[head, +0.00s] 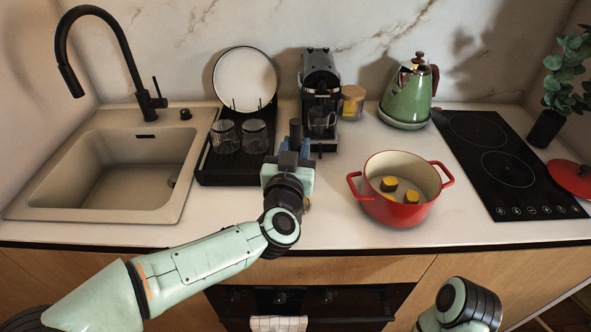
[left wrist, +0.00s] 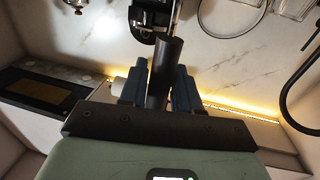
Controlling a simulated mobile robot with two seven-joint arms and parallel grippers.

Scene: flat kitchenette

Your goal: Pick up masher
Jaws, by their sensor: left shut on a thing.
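My left gripper (head: 294,150) is over the counter, in front of the coffee machine. It is shut on a dark, round handle (head: 296,128), which I take to be the masher's. In the left wrist view the dark handle (left wrist: 166,62) stands between the two blue-grey fingers of the gripper (left wrist: 160,92). The masher's head is not clearly visible; my gripper and arm hide part of that area in the head view. My right gripper is out of view; only a link of my right arm shows at the lower right.
A red pot (head: 402,211) with yellow pieces inside stands right of my gripper. A black dish rack (head: 235,178) with glasses and a plate is to the left, beside the sink (head: 120,175).

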